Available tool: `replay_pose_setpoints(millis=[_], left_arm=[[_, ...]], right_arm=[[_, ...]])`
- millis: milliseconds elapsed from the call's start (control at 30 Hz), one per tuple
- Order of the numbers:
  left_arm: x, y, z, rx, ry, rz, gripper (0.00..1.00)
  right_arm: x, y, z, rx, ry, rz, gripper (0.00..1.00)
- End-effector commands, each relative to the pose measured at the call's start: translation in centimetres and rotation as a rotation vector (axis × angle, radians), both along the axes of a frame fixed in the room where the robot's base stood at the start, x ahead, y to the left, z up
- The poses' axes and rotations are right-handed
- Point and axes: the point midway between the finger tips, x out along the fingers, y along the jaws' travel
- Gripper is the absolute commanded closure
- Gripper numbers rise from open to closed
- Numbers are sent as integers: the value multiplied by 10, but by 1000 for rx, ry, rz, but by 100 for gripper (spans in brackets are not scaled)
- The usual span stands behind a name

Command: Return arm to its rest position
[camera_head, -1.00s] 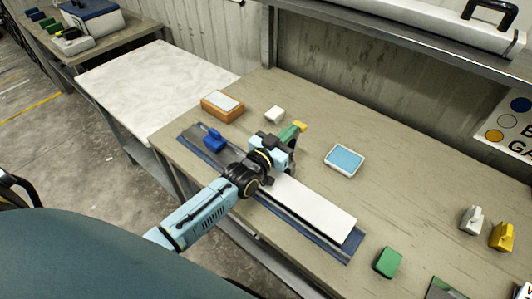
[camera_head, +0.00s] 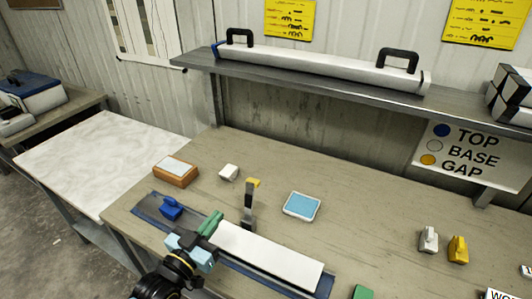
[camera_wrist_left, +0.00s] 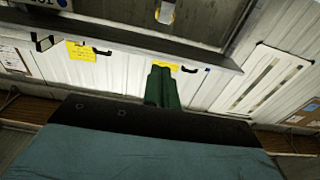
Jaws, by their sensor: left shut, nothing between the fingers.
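My left gripper (camera_head: 213,222) comes in from the bottom of the head view, its green fingers together and empty, above the blue tray. In the left wrist view the green fingers (camera_wrist_left: 162,86) also lie side by side with nothing between them. The blue tray (camera_head: 147,213) on the table holds a long white liner (camera_head: 270,256) and a blue block with a handle (camera_head: 171,208). A dark upright piece with a yellow top (camera_head: 249,205) stands by the liner's back left end, apart from the fingers.
An orange box with a white top (camera_head: 176,172), a white block (camera_head: 229,172) and a blue-topped dish (camera_head: 301,206) stand behind the tray. White (camera_head: 428,240) and yellow (camera_head: 458,250) handled blocks are at right. A shelf (camera_head: 330,85) holding a long white tube (camera_head: 320,67) overhangs the back.

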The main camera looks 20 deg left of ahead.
Motion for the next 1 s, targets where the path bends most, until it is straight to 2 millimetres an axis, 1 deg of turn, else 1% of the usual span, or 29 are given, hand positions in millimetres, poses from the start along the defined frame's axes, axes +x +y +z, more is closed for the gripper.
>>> replay_pose_setpoints(millis=[167,267,367,467,567,700,800,1000], left_arm=[[-2,-4,-3,7,34,-4,100],[-8,-12,-13,26,125,-13,100],[-20,-23,-26,58,268,-23,100],[-39,-31,-40,98,430,-28,100],[-62,-35,-51,137,593,-25,100],[-101,-35,-61,188,812,-12,100],[-126,-33,-64,212,938,1,100],[-167,-27,-64,246,1126,26,100]], right_arm=[[0,0,0,0,1,0,37],[-1,0,0,0,1,0,37],[-1,0,0,0,2,0,37],[-1,0,0,1,2,0,37],[-1,0,0,0,2,0,37],[-2,0,0,1,2,0,37],[-2,0,0,1,2,0,37],[-2,0,0,0,3,0,37]])
